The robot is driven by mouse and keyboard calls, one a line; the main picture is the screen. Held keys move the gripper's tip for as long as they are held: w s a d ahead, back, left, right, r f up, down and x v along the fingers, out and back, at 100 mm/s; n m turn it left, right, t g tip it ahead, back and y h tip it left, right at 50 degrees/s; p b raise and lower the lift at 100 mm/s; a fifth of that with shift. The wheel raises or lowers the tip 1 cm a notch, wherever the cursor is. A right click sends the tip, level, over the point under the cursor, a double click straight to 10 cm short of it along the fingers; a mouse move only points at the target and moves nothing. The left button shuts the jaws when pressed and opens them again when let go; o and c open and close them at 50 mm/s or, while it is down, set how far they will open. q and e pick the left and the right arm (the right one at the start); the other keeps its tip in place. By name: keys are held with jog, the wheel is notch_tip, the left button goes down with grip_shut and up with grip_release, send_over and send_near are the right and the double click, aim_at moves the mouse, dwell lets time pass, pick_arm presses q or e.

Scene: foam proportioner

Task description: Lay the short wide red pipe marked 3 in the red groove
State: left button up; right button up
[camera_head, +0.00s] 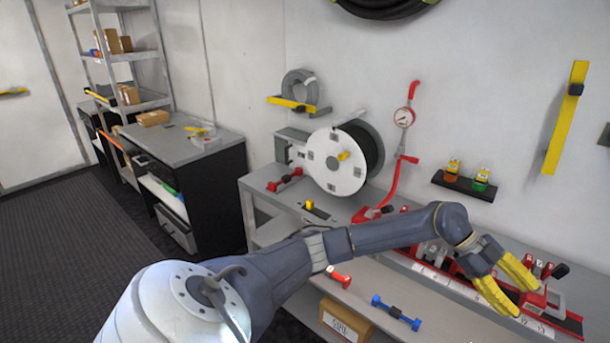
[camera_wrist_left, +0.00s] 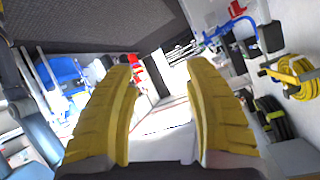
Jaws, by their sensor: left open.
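A short red pipe (camera_head: 340,279) lies on the bench just beyond my left forearm; its number is not readable. Another red piece with dark parts (camera_head: 286,182) lies farther back, by the hose reel. A long red fixture (camera_head: 571,321) with a pale labelled strip runs along the right of the bench; I cannot tell which part is the red groove. My left gripper (camera_head: 527,298) has yellow fingers spread apart over the right end of this fixture. In the left wrist view the open fingers (camera_wrist_left: 164,66) have nothing between them. My right gripper is not in view.
A blue pipe with a dark middle (camera_head: 396,312) lies near the bench's front. A yellow and black piece (camera_head: 317,209) sits farther back. A white hose reel (camera_head: 333,162) and a red gauge stand (camera_head: 404,117) rise at the back. A cardboard box (camera_head: 345,322) is below the bench top.

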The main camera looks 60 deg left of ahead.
pick_arm(q)
jog(key=s+d+r+m+t+h, duration=0.2)
jog(key=s+d+r+h, duration=0.6)
jog(key=s+d+h, duration=0.15)
jog(key=w+a+f+n+t+y, duration=0.2)
jog(key=a+f+n+t+y, duration=0.25)
jog(key=f, duration=0.75)
jog(key=w+a+f+n+t+y, duration=0.25)
jog(key=a+f+n+y, duration=0.2)
jog(key=f, duration=0.65)
jog(key=w+a+f+n+t+y, duration=0.1)
jog(key=a+f+n+t+y, duration=0.35)
jog(key=f, duration=0.75)
jog(key=s+a+f+n+g+y, duration=0.2)
jog(key=s+a+f, duration=0.3)
jog(key=f, duration=0.7)
jog(key=s+a+f+n+g+y, duration=0.2)
jog(key=s+f+y, duration=0.1)
jog(key=s+f, duration=0.65)
jog(key=s+a+f+n+g+y, duration=0.1)
jog(key=s+a+f+g, duration=0.15)
jog(key=s+f, duration=0.9)
jog(key=s+a+f+g+y, duration=0.2)
jog(key=s+f+g, duration=0.2)
jog(key=s+f, duration=0.75)
jog(key=s+g, duration=0.3)
jog(key=s, duration=1.7)
jog(key=shift+s+a+f+g, duration=0.2)
jog(key=shift+a+f+g, duration=0.05)
jog(key=shift+a+g, duration=0.2)
